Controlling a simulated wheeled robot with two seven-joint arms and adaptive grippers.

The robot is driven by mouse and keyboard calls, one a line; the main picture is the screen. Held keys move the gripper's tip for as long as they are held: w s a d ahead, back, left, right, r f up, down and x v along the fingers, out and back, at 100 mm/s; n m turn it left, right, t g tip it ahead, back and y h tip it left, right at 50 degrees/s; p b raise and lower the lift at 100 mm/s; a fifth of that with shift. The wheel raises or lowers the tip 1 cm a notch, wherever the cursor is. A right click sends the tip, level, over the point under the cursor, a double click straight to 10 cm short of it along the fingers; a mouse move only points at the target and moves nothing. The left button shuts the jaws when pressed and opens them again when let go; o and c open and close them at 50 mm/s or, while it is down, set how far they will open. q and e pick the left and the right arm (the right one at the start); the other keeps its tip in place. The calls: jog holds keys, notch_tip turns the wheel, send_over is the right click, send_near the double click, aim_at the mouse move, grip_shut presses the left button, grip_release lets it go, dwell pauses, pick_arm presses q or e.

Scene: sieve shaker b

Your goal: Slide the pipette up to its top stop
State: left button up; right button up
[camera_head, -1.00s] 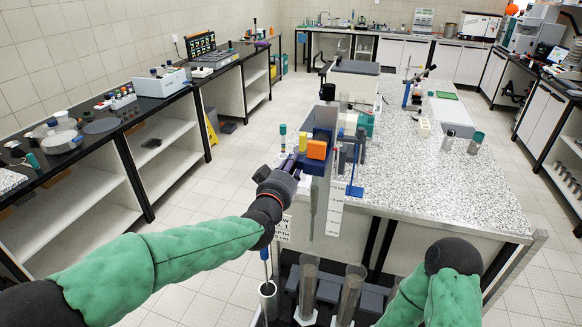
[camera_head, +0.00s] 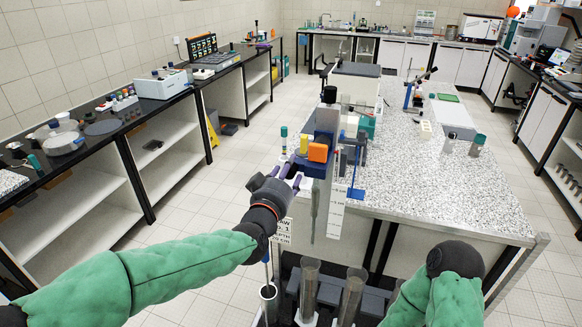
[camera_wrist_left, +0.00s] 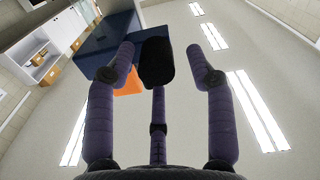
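The pipette (camera_head: 315,210) is a slim grey tube hanging upright beside the bench end, next to a white scale strip (camera_head: 337,210). Above it is a blue carriage (camera_head: 318,168) with an orange block (camera_head: 318,152), on an upright post. My left gripper (camera_head: 292,170) is just left of and below the carriage. In the left wrist view its purple fingers (camera_wrist_left: 161,55) are spread apart. A black knob (camera_wrist_left: 157,63) shows between the fingertips, with a visible gap to the right finger; I cannot tell if any finger touches it. My right gripper is not in view.
Glass cylinders (camera_head: 309,285) stand below the pipette. The speckled bench (camera_head: 440,195) lies to the right, with small cups (camera_head: 477,145) and a stand (camera_head: 412,95) on it. Side shelving (camera_head: 70,195) is at the left, with open floor between.

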pick_arm(q)
jog(key=v, duration=0.8)
jog(key=shift+s+a, duration=0.15)
jog(key=shift+s, duration=0.15)
jog(key=shift+f, duration=0.15)
jog(key=s+a+f+g+y+b, duration=0.15)
jog(key=f+g, duration=0.25)
jog(key=f, duration=1.4)
jog(key=a+f+g+y, duration=0.1)
jog(key=a+f+g, duration=0.3)
jog(key=f, duration=1.4)
jog(key=s+f+n+g+b, duration=0.1)
jog(key=s+f+n+g, duration=0.2)
jog(key=s+f+g, duration=0.6)
jog(key=s+a+f+h, duration=0.1)
jog(key=s+f, duration=1.2)
jog(key=f, duration=0.1)
jog(key=shift+b, duration=0.3)
jog(key=shift+s+f, duration=0.1)
